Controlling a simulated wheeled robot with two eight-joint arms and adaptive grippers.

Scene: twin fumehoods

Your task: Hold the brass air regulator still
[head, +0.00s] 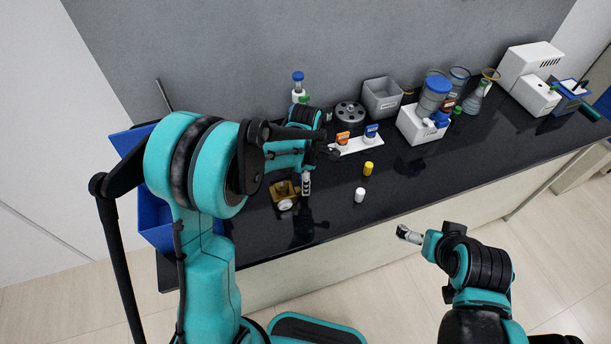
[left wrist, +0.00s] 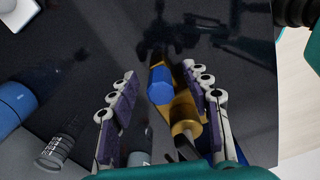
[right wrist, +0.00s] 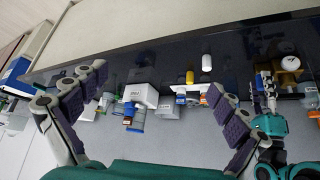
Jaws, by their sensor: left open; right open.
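The brass air regulator (head: 281,189) lies on the dark bench, with its round white gauge (head: 286,204) towards the front edge. My left gripper (head: 303,186) is low over the bench beside it. In the left wrist view, the regulator's brass body (left wrist: 184,113) and blue knob (left wrist: 160,84) show between the open, purple-padded fingers (left wrist: 163,78). I see no clear contact; the brass part is closer to the right finger. The regulator also shows in the right wrist view (right wrist: 285,78). My right gripper (head: 407,235) is open and empty, in front of the bench.
A white bottle (head: 359,194) and a yellow one (head: 368,168) stand right of the regulator. Behind are a white rack (head: 358,146), a grey bin (head: 381,98) and a white device (head: 419,128). Blue bins (head: 155,211) hang at the left end. The front right bench is clear.

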